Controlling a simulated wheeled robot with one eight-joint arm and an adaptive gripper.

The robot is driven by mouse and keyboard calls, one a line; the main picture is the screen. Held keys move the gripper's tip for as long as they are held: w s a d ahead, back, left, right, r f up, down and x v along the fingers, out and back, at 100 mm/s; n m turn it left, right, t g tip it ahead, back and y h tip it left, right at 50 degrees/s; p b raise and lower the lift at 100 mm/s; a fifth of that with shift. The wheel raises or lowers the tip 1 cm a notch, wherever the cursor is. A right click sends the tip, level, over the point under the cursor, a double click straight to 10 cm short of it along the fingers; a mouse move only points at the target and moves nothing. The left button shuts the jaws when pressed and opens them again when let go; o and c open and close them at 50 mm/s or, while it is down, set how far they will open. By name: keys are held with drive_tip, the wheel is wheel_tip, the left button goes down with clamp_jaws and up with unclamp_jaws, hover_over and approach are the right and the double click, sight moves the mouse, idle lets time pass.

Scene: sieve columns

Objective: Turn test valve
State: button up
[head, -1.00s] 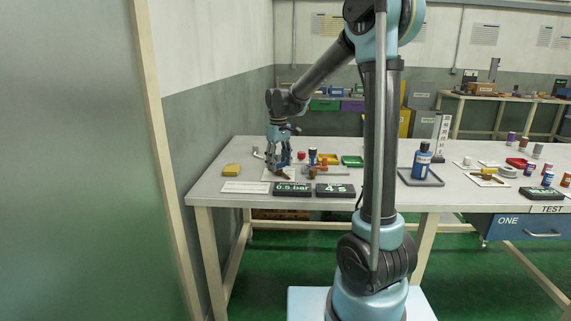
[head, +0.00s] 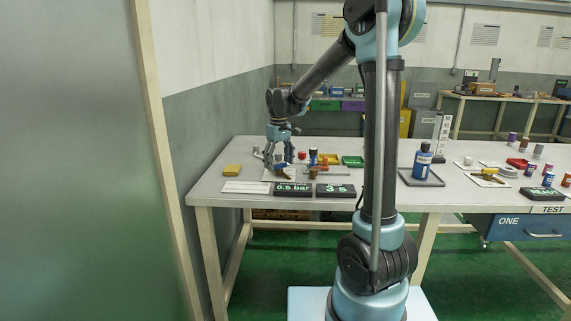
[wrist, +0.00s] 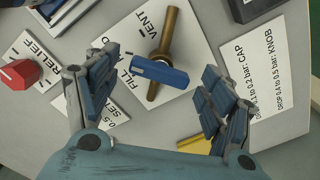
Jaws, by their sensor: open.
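The test valve shows in the wrist view as a brass pipe (wrist: 170,32) with a blue lever handle (wrist: 160,74) lying across it. The handle's left end is by the word FILL on the white plate (wrist: 134,30); VENT is printed near the pipe's upper part. My gripper (wrist: 160,82) is open, one finger on each side of the handle, with visible gaps to both. In the head view my gripper (head: 279,158) points down over the left part of the bench, and its fingers partly hide the valve.
A red knob (wrist: 19,74) sits beside the RELIEF label. A printed card (wrist: 262,80) lies to the right. In the head view, displays read 0.5 bar (head: 292,189) and 3 s (head: 335,190). A yellow block (head: 232,171) and a blue bottle (head: 422,163) stand on the bench.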

sight(279, 164)
wheel_tip(279, 164, up, 12)
idle(0.6)
drive_tip(key=s+d+f+m+t, duration=0.1)
drive_tip(key=s+d+f+m, duration=0.15)
drive_tip(key=s+d, duration=0.65)
drive_tip(key=s+d+f+m, duration=0.2)
drive_tip(key=s+d+f, duration=0.1)
drive_tip(key=s+d, duration=0.5)
drive_tip(key=s+d+f+m+t, duration=0.1)
drive_tip(key=s+d+f+m, duration=0.3)
drive_tip(key=s+f, duration=1)
drive_tip(key=s+d, duration=0.1)
drive_tip(key=d, duration=0.2)
drive_tip(key=shift+f, duration=0.35)
drive_tip(key=shift+d, duration=0.1)
drive_tip(key=shift+w+f, duration=0.2)
drive_tip(key=shift+w, duration=0.15)
